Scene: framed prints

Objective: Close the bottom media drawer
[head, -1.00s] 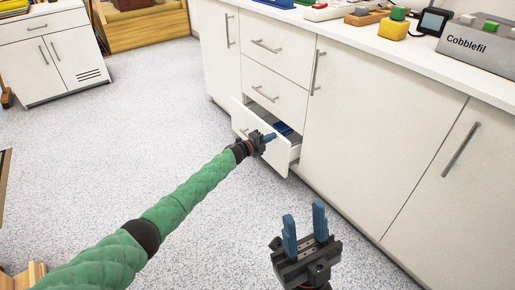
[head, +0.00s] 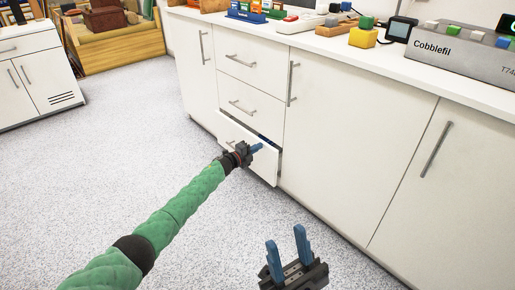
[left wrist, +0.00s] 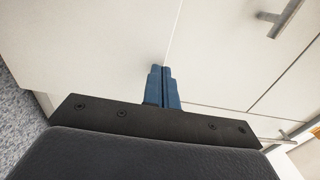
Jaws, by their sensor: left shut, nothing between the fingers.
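The bottom media drawer (head: 262,163) is white and stands slightly open below two shut drawers. A narrow dark gap shows along its top and right side in the head view. My left gripper (head: 257,148) is shut and empty, its blue fingertips at the drawer's front near the top edge. In the left wrist view the shut blue fingers (left wrist: 163,73) point at white panels; I cannot tell whether they touch. My right gripper (head: 286,244) is open and empty, low in the head view, with its blue fingers apart and away from the drawer. The drawer's contents are mostly hidden.
White cabinet doors (head: 345,150) with bar handles stand right of the drawers. The counter above holds a grey Cobblefil box (head: 445,55) and a yellow block (head: 362,38). The speckled floor (head: 120,165) to the left is clear.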

